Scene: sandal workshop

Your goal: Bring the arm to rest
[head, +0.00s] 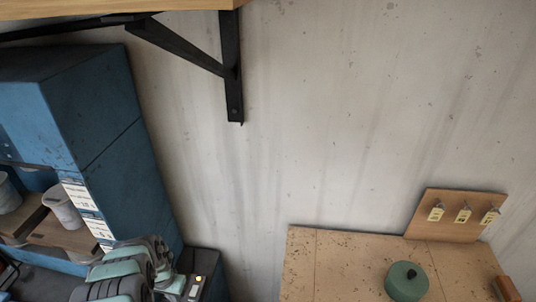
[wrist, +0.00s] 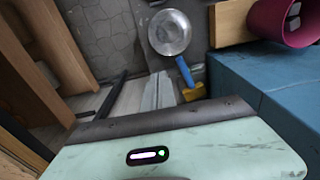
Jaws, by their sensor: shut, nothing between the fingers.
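In the head view, my mint-green and grey arm (head: 125,272) is folded at the lower left, in front of a blue cabinet. My gripper does not show there. In the wrist view, the mint-green housing fills the bottom. Beyond it, the pale grey fingers of my gripper (wrist: 159,80) lie close together, shut and empty. They point toward the floor area, apart from the things around them.
A blue cabinet (head: 110,155) with pails stands left. A worktop (head: 335,265) with a green round lidded thing (head: 407,280) and a tag board (head: 455,215) is at right. A bracket (head: 231,75) hangs above. The wrist view shows a metal pan (wrist: 169,32) and pink container (wrist: 270,20).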

